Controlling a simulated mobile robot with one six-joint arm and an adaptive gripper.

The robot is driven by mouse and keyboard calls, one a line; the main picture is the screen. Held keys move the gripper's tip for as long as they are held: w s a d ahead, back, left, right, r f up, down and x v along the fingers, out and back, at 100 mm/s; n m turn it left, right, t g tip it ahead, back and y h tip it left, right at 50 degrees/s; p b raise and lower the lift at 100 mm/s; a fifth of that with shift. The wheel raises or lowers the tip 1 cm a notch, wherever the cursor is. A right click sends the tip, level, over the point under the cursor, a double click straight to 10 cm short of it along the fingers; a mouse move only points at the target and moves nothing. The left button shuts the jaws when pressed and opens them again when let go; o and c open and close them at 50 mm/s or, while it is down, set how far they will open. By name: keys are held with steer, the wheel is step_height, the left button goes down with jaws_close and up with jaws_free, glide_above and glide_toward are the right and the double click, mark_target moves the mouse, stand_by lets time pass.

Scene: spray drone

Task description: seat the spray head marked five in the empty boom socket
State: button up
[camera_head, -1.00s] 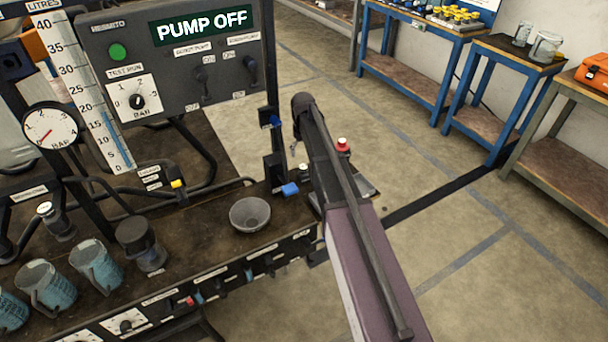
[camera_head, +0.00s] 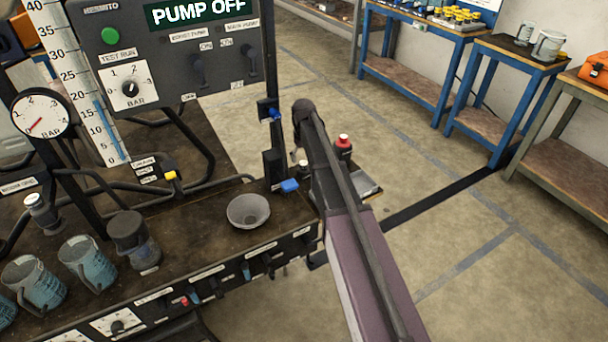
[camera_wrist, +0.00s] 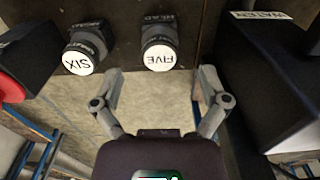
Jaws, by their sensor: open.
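The spray head marked five (camera_wrist: 159,57) shows in the wrist view, its white round face lettered FIVE and upside down in the picture. It sits against a dark panel, between and just beyond the fingertips of my gripper (camera_wrist: 161,73). My gripper is open, with one finger on each side and nothing held. A similar head marked six (camera_wrist: 80,62) is to its left, outside the left finger. In the head view my arm hides most of the area around the gripper. I cannot make out the empty boom socket in either view.
A dark box (camera_wrist: 275,85) stands close to the right finger in the wrist view. In the head view, the bench holds a grey bowl (camera_head: 248,211), jugs (camera_head: 90,262) and a control panel reading PUMP OFF (camera_head: 170,60). Blue tables (camera_head: 420,55) stand across open floor.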

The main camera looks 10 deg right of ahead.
mark_target(304, 163)
steer(key=shift+f+b, duration=1.75)
steer(key=shift+f, duration=0.3)
jaws_close()
steer(key=shift+r, duration=0.2)
steer(key=shift+r+p, duration=2.6)
steer(key=shift+p, duration=0.25)
steer(key=shift+r, duration=0.2)
steer(key=shift+s, duration=0.1)
